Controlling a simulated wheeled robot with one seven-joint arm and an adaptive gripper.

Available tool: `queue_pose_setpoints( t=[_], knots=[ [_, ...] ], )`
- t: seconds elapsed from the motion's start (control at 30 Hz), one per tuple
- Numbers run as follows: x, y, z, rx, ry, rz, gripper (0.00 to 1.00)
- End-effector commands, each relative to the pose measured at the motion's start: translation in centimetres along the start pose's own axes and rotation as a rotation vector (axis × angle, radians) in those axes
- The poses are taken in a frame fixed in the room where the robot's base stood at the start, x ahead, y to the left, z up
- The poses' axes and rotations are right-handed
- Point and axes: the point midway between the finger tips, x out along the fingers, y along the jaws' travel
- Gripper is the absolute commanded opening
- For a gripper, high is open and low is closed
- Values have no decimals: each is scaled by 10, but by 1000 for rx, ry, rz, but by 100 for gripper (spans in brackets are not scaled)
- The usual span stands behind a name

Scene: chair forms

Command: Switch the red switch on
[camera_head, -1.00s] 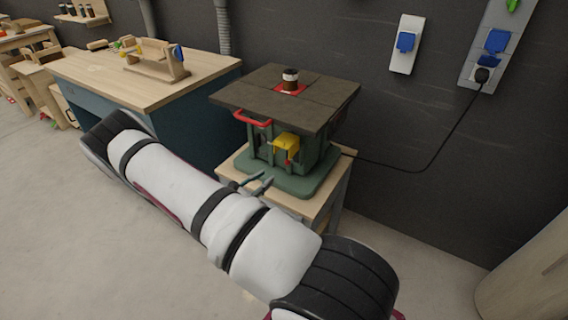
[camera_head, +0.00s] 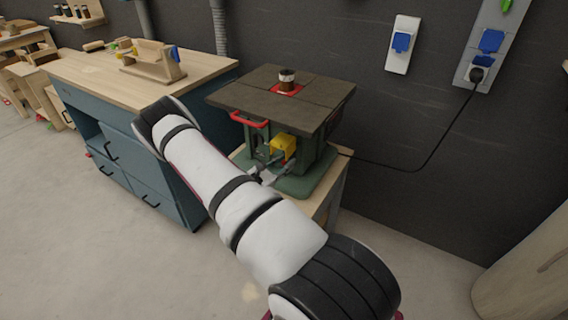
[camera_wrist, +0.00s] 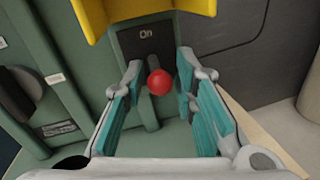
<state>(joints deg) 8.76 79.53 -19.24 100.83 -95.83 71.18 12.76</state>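The red switch (camera_wrist: 159,82) has a round red knob and shows in the wrist view, in front of a dark plate (camera_wrist: 133,40) marked "On". The label is above the knob in the picture. My gripper (camera_wrist: 158,68) is open, with teal finger pads on the left and right of the knob. A gap shows on each side, and I cannot tell how deep the knob sits between the fingers. In the head view my gripper (camera_head: 264,172) is at the front of the green machine (camera_head: 318,170), by its yellow cover (camera_head: 283,146). The switch is not clear there.
The yellow cover also hangs above the plate in the wrist view (camera_wrist: 95,14). The machine has a dark flat top (camera_head: 255,98) and a red handle (camera_head: 249,119). It stands on a small wooden table (camera_head: 334,196). A workbench (camera_head: 100,75) is to the left.

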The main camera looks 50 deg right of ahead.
Motion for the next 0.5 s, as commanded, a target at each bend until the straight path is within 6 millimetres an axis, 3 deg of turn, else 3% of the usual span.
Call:
queue_pose_setpoints(
  t=[0.07, 0.17, 0.5],
  knots=[
    [0, 0, 0, 0, 0, 0, 24],
    [0, 0, 0, 0, 0, 0, 1],
    [-1, -1, 6, -10, 61, -15, 0]
  ],
)
